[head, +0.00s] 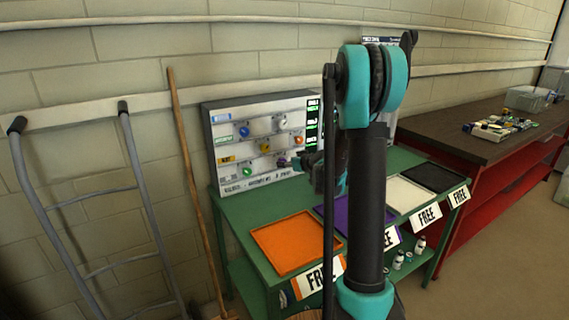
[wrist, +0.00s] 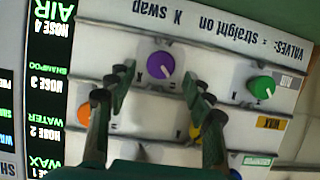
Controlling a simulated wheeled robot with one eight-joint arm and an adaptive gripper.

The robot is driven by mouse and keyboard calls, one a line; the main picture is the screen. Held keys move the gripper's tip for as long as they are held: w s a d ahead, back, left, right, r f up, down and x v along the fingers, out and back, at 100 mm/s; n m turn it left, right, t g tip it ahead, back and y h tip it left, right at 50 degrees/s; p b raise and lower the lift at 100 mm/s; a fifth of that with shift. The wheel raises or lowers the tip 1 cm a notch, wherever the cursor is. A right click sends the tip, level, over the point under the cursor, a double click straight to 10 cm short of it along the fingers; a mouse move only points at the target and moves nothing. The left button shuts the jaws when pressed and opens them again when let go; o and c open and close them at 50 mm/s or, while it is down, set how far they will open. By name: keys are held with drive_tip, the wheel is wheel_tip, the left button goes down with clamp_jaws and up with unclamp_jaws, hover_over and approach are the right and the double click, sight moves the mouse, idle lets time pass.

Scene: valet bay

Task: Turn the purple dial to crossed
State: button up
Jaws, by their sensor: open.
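The purple dial (wrist: 160,65) is a round knob on the white valve panel, shown upside down in the wrist view. Its white pointer mark lies toward the lower right in that view. My gripper (wrist: 162,74) is open, with one finger on each side of the dial and a gap showing on both sides. In the head view the purple dial (head: 282,162) sits low on the panel, just left of my gripper (head: 298,163). The small marks around the dial are too blurred to read surely.
The panel (head: 212,140) stands on a green table with coloured trays. A green dial (wrist: 261,87), an orange dial (wrist: 84,113) and a partly hidden yellow dial (wrist: 195,130) surround the purple one. A dark screen with hose labels (wrist: 50,80) adjoins the panel.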

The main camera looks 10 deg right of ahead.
drive_tip(key=x, duration=0.3)
drive_tip(key=c, duration=1.1)
